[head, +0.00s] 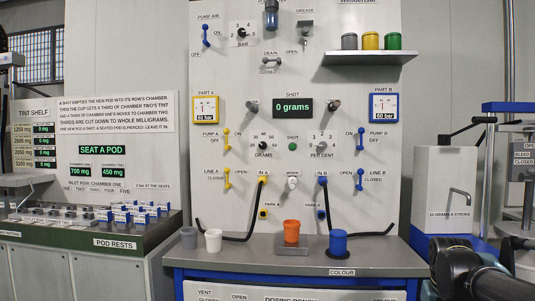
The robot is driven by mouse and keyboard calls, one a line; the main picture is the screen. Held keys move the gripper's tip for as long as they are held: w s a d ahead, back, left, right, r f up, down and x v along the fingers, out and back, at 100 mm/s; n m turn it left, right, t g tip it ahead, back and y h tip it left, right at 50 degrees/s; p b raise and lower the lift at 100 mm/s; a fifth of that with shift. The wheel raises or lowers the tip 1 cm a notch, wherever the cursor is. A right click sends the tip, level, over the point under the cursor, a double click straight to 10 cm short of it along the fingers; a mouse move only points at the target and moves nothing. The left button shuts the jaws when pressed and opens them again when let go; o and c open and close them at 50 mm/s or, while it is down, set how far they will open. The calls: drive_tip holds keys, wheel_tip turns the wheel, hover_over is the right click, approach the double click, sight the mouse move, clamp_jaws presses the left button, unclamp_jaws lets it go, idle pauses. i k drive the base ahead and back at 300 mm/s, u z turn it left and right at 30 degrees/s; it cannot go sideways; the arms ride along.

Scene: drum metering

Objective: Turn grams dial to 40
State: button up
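The grams dial (262,145) is a small dark knob on the pale upright panel, low on its left half, with a numbered scale around it and the word GRAMS below. Its pointer is too small to read. The SHOT display (292,107) above it reads "0 grams" in green. A dark part of my arm shows at the bottom right, well to the right of and below the dial. My gripper's fingers do not show in this view. Nothing touches the dial.
The percent dial (322,145) and the green shot button (292,146) are right of the grams dial. The yellow pump A lever (226,138) is to its left. An orange cup (291,231), a white cup (213,240) and a blue cup (338,241) stand on the ledge below.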

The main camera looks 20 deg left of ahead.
sight(262, 145)
drive_tip(key=k, duration=0.5)
drive_tip(key=u, duration=1.25)
drive_tip(key=i, duration=0.5)
drive_tip(key=z, duration=0.2)
